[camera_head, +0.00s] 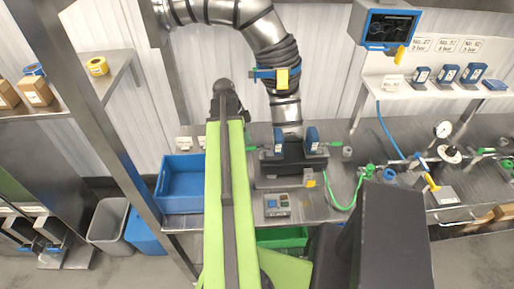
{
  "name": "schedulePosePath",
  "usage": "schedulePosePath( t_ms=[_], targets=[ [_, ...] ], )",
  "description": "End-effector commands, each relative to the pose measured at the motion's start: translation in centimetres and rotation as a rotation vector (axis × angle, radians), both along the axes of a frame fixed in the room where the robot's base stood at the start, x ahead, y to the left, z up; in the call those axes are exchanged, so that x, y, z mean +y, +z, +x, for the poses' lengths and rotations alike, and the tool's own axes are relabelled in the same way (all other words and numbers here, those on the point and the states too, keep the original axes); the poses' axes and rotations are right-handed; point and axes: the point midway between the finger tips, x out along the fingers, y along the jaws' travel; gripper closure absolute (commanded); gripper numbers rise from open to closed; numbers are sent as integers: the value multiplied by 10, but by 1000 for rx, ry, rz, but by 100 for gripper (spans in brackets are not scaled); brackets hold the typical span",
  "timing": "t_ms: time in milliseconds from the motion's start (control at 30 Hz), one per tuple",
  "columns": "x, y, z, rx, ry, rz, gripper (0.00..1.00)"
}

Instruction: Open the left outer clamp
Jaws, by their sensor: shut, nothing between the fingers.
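A dark machine (291,168) stands on the steel bench under a metal duct. Two blue parts, a left one (278,140) and a right one (312,139), stand upright on top of it. A green bar (257,148) sticks out at its left side, partly behind my arm, and another (335,145) at its right. I cannot tell which part is the left outer clamp or whether it is open. My green arm reaches up the picture to a dark joint left of the machine. No gripper fingers can be made out.
A blue bin (181,184) sits left of my arm. A small button box (277,205) lies in front of the machine. A green tray (282,238) is below the bench edge. A green hose (349,205) and gauge (442,129) are at right.

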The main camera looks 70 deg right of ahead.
Motion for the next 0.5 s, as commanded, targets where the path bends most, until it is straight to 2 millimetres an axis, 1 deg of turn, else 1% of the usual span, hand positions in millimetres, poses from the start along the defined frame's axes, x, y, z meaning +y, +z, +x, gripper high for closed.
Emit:
schedulePosePath(
  t_ms=[233,500],
  targets=[
    [2,0,-1,0,0,0,100],
    [21,0,-9,0,-1,0,100]
  ],
)
